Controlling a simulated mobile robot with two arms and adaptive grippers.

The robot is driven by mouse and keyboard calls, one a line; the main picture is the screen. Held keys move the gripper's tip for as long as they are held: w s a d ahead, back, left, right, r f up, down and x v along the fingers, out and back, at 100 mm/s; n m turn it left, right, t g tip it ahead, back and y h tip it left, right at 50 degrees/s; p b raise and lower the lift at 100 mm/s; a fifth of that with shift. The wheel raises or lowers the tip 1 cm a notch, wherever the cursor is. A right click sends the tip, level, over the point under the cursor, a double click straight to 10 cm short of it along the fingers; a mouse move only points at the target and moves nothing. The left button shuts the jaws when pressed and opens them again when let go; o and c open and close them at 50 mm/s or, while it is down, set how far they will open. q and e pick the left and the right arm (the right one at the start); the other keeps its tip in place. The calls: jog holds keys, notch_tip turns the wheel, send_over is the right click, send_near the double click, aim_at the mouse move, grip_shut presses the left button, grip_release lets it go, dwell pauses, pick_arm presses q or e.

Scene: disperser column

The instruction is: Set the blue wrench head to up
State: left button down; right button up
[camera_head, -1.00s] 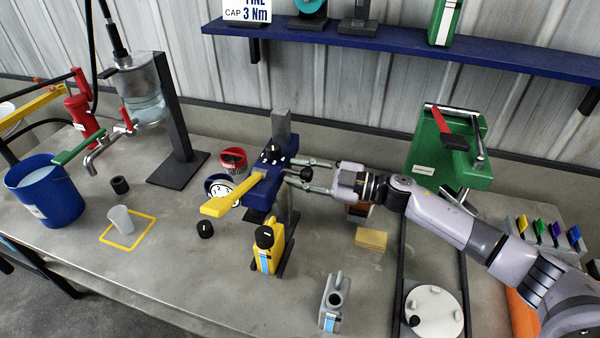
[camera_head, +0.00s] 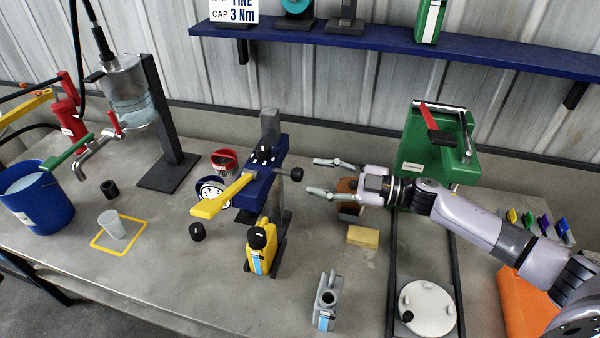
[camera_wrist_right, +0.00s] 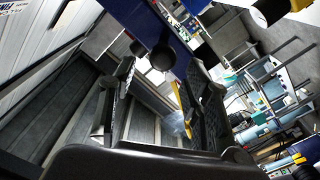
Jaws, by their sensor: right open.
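The blue wrench head (camera_head: 266,172) stands mid-bench on a grey post. It has a yellow handle (camera_head: 221,196) sticking out toward the front left and a black dial (camera_head: 263,152) with white marks around it on top. A black side knob (camera_head: 296,174) sticks out on its right; in the right wrist view this knob (camera_wrist_right: 162,57) shows in front of the blue body (camera_wrist_right: 150,17). My right gripper (camera_head: 314,177) is open and empty, just right of the side knob, apart from it in the head view. The dial's setting is too small to read. My left gripper is not in view.
A yellow sponge-like block (camera_head: 363,237) lies below my right gripper. A green machine (camera_head: 434,145) stands at the back right, and a blue shelf (camera_head: 400,42) runs above.

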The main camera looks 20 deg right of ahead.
jog(key=shift+v, duration=2.35)
